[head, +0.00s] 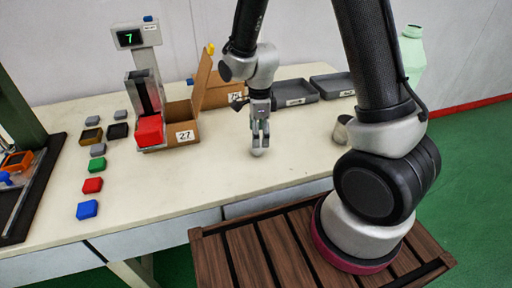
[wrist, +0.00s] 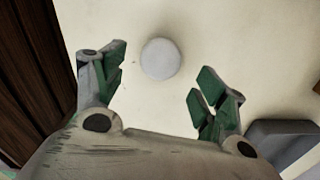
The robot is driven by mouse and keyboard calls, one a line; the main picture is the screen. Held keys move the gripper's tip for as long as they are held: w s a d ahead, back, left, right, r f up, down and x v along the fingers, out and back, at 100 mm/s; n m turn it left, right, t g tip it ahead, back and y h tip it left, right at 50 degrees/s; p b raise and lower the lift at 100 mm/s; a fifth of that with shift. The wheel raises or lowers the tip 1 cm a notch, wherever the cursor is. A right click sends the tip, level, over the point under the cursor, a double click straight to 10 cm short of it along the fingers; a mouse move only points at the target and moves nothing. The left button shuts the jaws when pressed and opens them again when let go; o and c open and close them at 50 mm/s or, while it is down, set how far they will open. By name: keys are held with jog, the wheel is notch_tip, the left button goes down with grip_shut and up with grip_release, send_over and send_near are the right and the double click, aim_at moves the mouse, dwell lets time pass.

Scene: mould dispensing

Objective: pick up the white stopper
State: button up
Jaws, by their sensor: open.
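The white stopper is a pale round disc (wrist: 160,59) on the cream tabletop in the wrist view, a little beyond and between my fingertips. In the head view a small pale stopper (head: 257,152) shows just under my gripper (head: 260,138). In the wrist view my gripper (wrist: 160,85) is open, its green-padded fingers apart with nothing between them. I cannot tell how far above the table the fingertips are.
A cardboard box marked 27 (head: 185,133) and a red block (head: 150,131) stand left of my gripper. Several coloured blocks lie farther left. Grey trays (head: 293,93) lie behind, and a metallic cup (head: 341,130) is to the right. The table around the stopper is clear.

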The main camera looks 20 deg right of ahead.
notch_tip(320, 180, down, 5)
jog(key=shift+a+f, duration=0.1)
jog(key=shift+a, duration=0.05)
jog(key=c, duration=1)
